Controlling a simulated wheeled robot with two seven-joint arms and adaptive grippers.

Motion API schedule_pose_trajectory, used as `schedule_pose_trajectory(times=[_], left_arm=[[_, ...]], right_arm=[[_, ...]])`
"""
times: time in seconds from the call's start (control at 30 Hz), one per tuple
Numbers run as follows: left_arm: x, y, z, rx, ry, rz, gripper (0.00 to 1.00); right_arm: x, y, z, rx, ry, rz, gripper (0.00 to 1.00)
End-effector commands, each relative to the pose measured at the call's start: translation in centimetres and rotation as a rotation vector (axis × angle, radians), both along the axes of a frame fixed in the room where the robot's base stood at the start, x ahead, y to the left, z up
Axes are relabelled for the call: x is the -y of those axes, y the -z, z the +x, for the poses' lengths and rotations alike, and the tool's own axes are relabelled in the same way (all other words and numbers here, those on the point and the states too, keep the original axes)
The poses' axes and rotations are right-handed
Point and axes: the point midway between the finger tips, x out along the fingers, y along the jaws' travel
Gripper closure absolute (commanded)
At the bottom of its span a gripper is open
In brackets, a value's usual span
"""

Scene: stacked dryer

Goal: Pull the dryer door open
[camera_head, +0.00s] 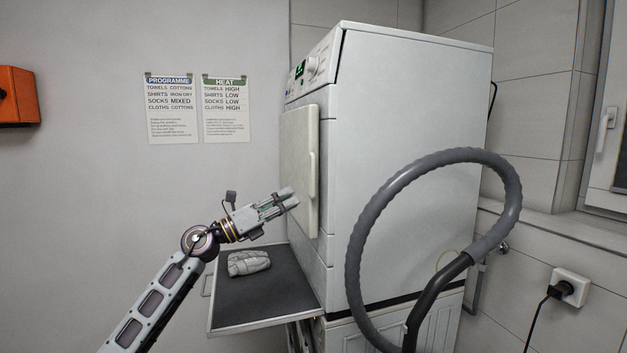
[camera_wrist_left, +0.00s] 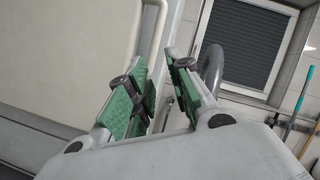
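The white dryer (camera_head: 410,150) stands with its front facing left. Its cream door (camera_head: 296,150) lies against the front and looks shut. A pale vertical handle (camera_head: 312,178) runs along the door's right edge. My left gripper (camera_head: 293,198) is in front of the door's lower part. In the left wrist view, its green-padded fingers (camera_wrist_left: 160,75) are apart with nothing clearly between them. There, the handle (camera_wrist_left: 154,28) shows just beyond the fingertips, with its lower end hidden behind the left finger. The door (camera_wrist_left: 70,60) fills the left side. My right gripper is not in view.
A thick grey hose (camera_head: 355,270) loops at the dryer's right. A wall socket (camera_head: 571,287) is at the right. An orange box (camera_head: 18,96) hangs at the far left.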

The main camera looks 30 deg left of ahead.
Motion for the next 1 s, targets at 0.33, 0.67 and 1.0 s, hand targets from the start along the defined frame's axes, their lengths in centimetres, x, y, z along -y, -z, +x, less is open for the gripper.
schedule_pose_trajectory(times=[0.33,0.67,1.0], left_arm=[[-1.6,-3.8,-2.3,-0.004,-0.056,0.444,0.79],[-3.5,-5.1,-3.7,-0.038,-0.108,0.635,0.79],[-3.5,-5.1,-3.7,-0.039,-0.108,0.637,0.79]], right_arm=[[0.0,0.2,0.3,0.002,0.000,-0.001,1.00],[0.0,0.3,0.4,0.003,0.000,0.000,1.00],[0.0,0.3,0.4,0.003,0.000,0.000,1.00]])
